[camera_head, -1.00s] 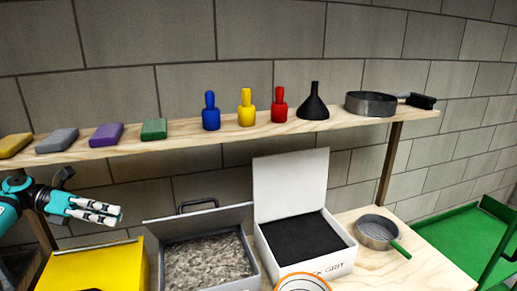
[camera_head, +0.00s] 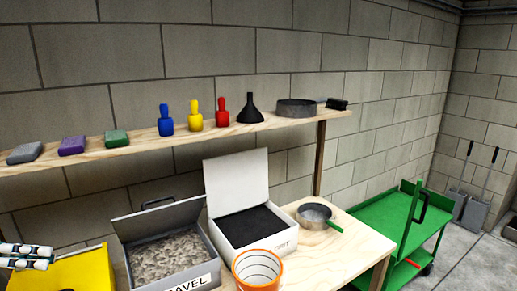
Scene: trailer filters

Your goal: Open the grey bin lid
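The grey bin (camera_head: 210,272), labelled GRAVEL, stands on the lower wooden bench and holds grey gravel. Its grey lid (camera_head: 160,217) is raised along the bin's back side and leans back, with a dark handle behind its top edge. The bin's mouth is uncovered. My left gripper (camera_head: 45,257) is at the left edge, over the yellow box and apart from the grey lid. Its fingers look close together, but whether they are open or shut is unclear. Nothing shows between them. My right gripper is not in view.
A white GRIT bin (camera_head: 287,245) with its lid up stands right of the grey bin. A yellow box (camera_head: 88,272) is left. A strainer (camera_head: 314,215) lies right. A shelf (camera_head: 285,120) with bottles runs above; a green cart (camera_head: 385,215) stands right.

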